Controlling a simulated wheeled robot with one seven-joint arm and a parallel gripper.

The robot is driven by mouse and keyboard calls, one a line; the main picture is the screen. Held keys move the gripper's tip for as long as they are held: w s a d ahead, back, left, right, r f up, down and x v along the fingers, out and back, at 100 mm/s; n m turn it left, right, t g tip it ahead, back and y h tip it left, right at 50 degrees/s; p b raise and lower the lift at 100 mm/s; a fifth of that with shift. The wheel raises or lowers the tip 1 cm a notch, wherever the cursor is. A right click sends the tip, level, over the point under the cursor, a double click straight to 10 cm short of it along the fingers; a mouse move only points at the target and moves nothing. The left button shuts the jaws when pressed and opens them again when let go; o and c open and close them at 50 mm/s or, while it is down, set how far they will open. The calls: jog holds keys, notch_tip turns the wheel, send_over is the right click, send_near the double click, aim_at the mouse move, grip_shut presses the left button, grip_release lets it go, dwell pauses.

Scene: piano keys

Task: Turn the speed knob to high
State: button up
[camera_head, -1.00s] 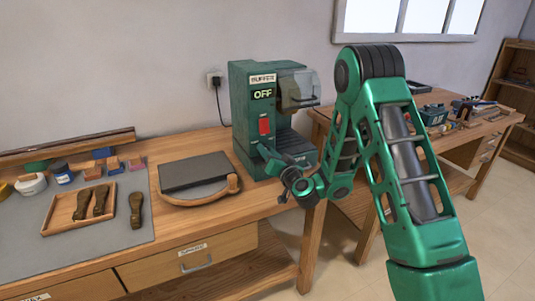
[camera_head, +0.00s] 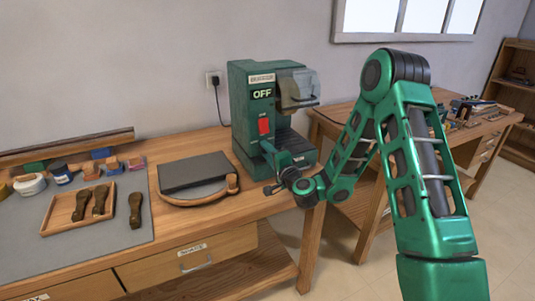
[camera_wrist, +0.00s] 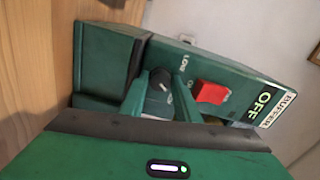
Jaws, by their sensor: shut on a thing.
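The green buffer machine (camera_head: 240,110) stands on the wooden bench, with an "OFF" sign and a red switch (camera_head: 264,127) on its front. In the wrist view the dark round speed knob (camera_wrist: 159,80) sits on the green panel beside the red switch (camera_wrist: 211,92). A "LOW" label (camera_wrist: 184,60) shows close to the knob. My gripper (camera_wrist: 160,97) has one green finger on each side of the knob and is shut on it. A small pale mark shows on the knob, but its exact setting is unclear.
A round-ended wooden board with a dark slab (camera_head: 197,172) lies left of the machine. A tray of wooden-handled tools (camera_head: 75,212) and several small blocks lie further left. A clear guard (camera_head: 299,88) juts from the machine's upper right. A second bench stands behind my arm.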

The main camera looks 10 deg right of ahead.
jog(key=shift+s+a+m, duration=0.1)
jog(key=shift+a+m, duration=0.15)
jog(key=shift+m, duration=0.55)
jog(key=o, duration=1)
jog(key=shift+a, duration=0.1)
jog(key=shift+d, duration=0.35)
